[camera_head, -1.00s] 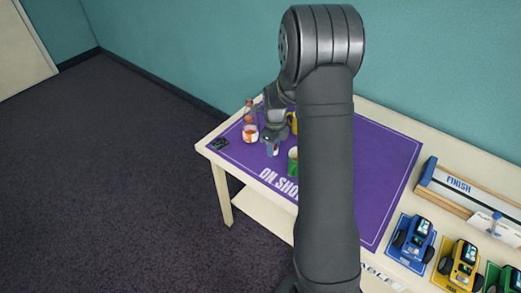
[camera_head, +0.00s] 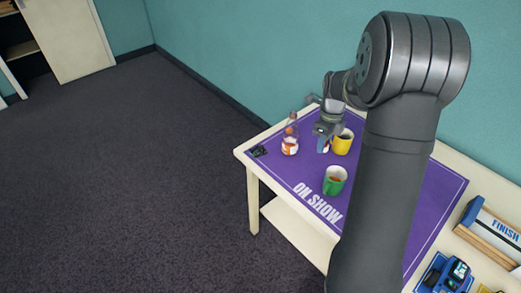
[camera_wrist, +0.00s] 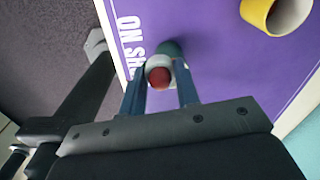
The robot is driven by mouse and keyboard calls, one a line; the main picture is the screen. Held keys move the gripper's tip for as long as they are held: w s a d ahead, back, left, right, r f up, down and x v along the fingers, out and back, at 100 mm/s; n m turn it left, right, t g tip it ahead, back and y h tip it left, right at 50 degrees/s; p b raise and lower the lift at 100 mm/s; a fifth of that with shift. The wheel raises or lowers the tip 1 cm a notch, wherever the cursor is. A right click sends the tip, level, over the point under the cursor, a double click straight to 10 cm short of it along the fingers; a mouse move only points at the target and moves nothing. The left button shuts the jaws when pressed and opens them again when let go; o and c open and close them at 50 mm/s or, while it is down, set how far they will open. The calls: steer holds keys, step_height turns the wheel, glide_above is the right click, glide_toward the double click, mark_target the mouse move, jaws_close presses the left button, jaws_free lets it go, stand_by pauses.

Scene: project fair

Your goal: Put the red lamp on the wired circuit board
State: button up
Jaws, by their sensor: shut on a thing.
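My gripper (camera_wrist: 160,88) is shut on the red lamp (camera_wrist: 160,77), whose round red top shows between the fingers in the wrist view with a pale part around it. In the head view my gripper (camera_head: 325,131) is over the purple mat, right of the flask and close to the yellow mug. The lamp is small and partly hidden there. The circuit board (camera_head: 259,151) is a small dark piece at the mat's left corner, left of my gripper. Its wiring is too small to make out.
A flask with orange contents (camera_head: 290,146) stands between the board and my gripper. A yellow mug (camera_head: 343,143) and a green mug (camera_head: 335,181) stand nearby on the purple mat (camera_head: 300,172). A blue toy vehicle (camera_head: 446,275) and a finish ramp (camera_head: 497,232) are at right.

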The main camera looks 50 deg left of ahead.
steer(key=s+a+n, duration=0.2)
steer(key=a, duration=1.4)
glide_above(258, 151)
steer(key=shift+n, duration=0.3)
step_height(258, 151, down, 11)
steer(key=shift+r, duration=0.1)
steer(key=shift+w+f, duration=0.1)
steer(key=shift+f, duration=2.1)
steer(key=o, duration=0.9)
steer(key=shift+f, duration=0.15)
steer(key=shift+o, duration=0.2)
step_height(258, 151, up, 12)
